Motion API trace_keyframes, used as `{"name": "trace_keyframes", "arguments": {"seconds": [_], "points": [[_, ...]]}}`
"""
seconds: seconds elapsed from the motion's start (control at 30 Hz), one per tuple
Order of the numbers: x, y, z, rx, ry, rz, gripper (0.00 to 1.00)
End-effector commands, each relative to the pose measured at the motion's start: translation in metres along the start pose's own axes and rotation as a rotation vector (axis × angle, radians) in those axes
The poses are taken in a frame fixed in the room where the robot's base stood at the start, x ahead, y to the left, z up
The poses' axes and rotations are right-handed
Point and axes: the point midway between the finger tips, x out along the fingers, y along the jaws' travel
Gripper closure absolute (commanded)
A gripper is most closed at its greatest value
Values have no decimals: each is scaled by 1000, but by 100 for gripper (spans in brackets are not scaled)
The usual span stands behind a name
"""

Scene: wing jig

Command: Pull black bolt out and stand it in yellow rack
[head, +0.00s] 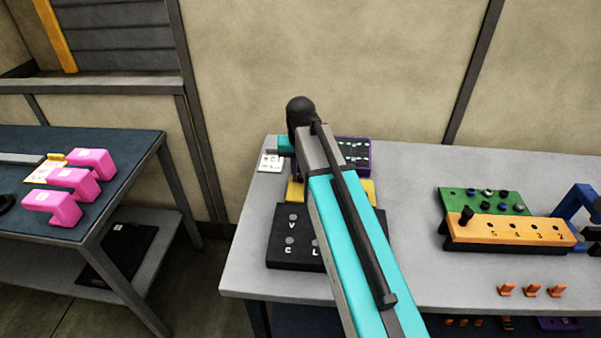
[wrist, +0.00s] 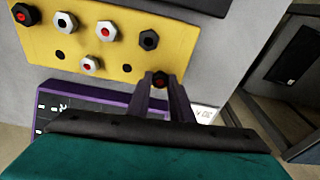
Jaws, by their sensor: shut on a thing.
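The yellow rack (wrist: 110,48) fills the upper left of the wrist view and holds several bolts, some black and some pale with red or dark centres. Two open holes show in it. In the head view only parts of the yellow rack (head: 295,191) show beside my arm. My gripper (wrist: 161,82) is shut on a black bolt (wrist: 160,79) with a red centre at the rack's near edge. I cannot tell how deep this bolt sits or whether it is clear of a hole. Another black bolt (wrist: 149,40) stands close by. In the head view my fingertips are hidden.
A purple-edged tray (wrist: 75,108) and a white label card (head: 270,162) lie near the gripper. A black lettered block (head: 288,253) stands in front of the rack. An orange numbered rack (head: 510,231) and a green board (head: 480,196) stand at right, with bare grey tabletop (head: 410,170) between.

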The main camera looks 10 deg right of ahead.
Motion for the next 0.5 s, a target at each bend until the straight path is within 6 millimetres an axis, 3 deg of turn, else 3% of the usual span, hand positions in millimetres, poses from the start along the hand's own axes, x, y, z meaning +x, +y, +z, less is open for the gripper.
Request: {"name": "trace_keyframes", "arguments": {"seconds": [0.27, 0.3, 0.4, 0.5], "points": [[1, 0, 0, 0, 0, 0, 100], [1, 0, 0, 0, 0, 0, 79], [1, 0, 0, 0, 0, 0, 62], [1, 0, 0, 0, 0, 0, 59]]}}
